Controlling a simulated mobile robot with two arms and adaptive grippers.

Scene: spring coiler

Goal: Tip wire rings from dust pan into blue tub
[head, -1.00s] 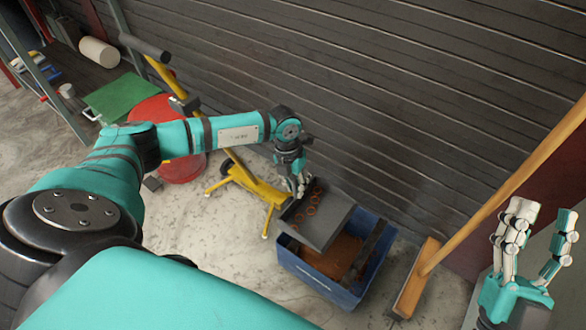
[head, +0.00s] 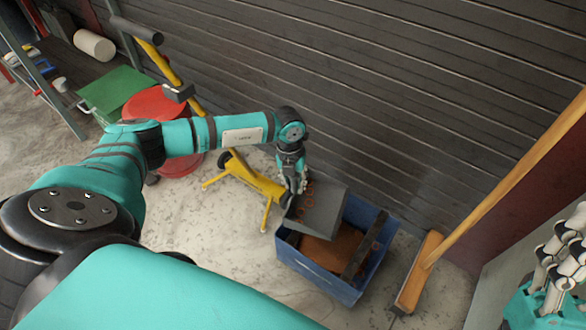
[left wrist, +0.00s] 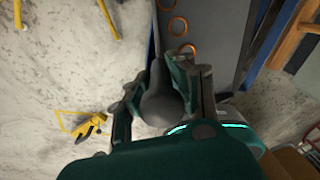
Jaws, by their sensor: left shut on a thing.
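My left gripper (head: 297,183) is shut on the handle (left wrist: 160,100) of the grey dust pan (head: 325,213). The pan is over the left part of the blue tub (head: 345,291). Several orange-brown wire rings (head: 308,198) lie on the pan near its handle end; some also show in the left wrist view (left wrist: 177,26). Brown material lies in the tub, and the pan hides part of the inside. My right gripper (head: 562,262) is at the right edge of the head view, its fingers apart, away from the tub and partly cut off.
A broom (head: 420,272) with a wooden handle leans just right of the tub. A yellow stand (head: 245,180) is close on the left, with a red round thing (head: 160,105) and a green sheet (head: 112,92) behind. A dark slatted wall (head: 400,90) rises behind. Floor in front is clear.

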